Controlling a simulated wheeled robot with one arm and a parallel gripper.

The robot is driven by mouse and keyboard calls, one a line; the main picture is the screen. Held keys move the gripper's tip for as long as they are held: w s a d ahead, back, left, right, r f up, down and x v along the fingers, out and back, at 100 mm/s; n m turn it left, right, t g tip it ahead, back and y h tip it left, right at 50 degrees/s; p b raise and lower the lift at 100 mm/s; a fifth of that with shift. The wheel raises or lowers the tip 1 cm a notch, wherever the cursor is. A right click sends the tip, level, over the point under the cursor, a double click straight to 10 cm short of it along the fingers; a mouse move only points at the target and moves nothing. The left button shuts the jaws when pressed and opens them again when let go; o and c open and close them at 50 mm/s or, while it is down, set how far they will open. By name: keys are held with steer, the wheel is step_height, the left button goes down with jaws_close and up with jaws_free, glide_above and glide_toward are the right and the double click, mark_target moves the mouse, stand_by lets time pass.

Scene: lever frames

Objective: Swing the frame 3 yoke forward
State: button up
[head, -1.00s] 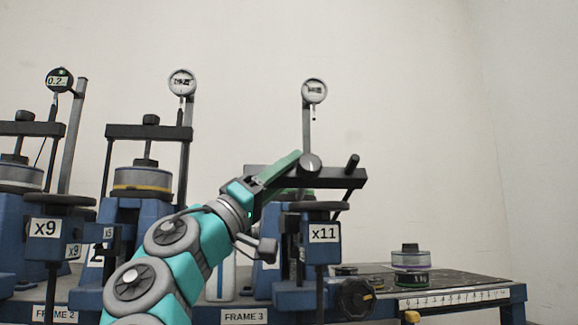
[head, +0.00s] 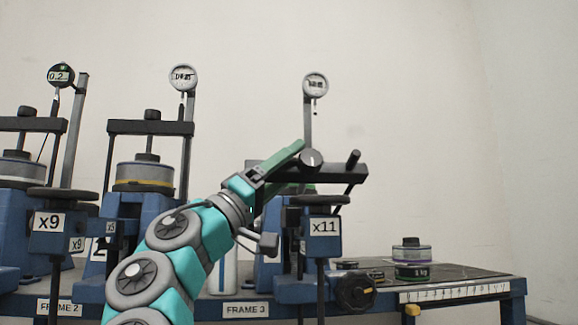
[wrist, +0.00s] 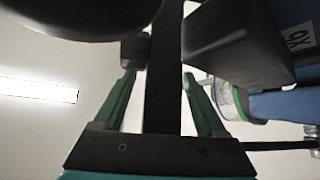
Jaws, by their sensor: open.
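In the wrist view the open fingers (wrist: 160,77) straddle a dark bar (wrist: 162,110), with gaps on both sides. The lower finger is partly hidden in the head view.
A dial gauge (head: 316,85) stands on a post behind the yoke. Frame 2 (head: 149,128), with its own crossbar and gauge, stands to the left. A stack of weights (head: 411,258) sits on the bench (head: 465,280) at right. Space right of the yoke is clear.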

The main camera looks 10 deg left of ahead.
steer(key=shift+b+v, duration=0.65)
steer(key=shift+v, duration=3.3)
steer(key=shift+d, duration=0.1)
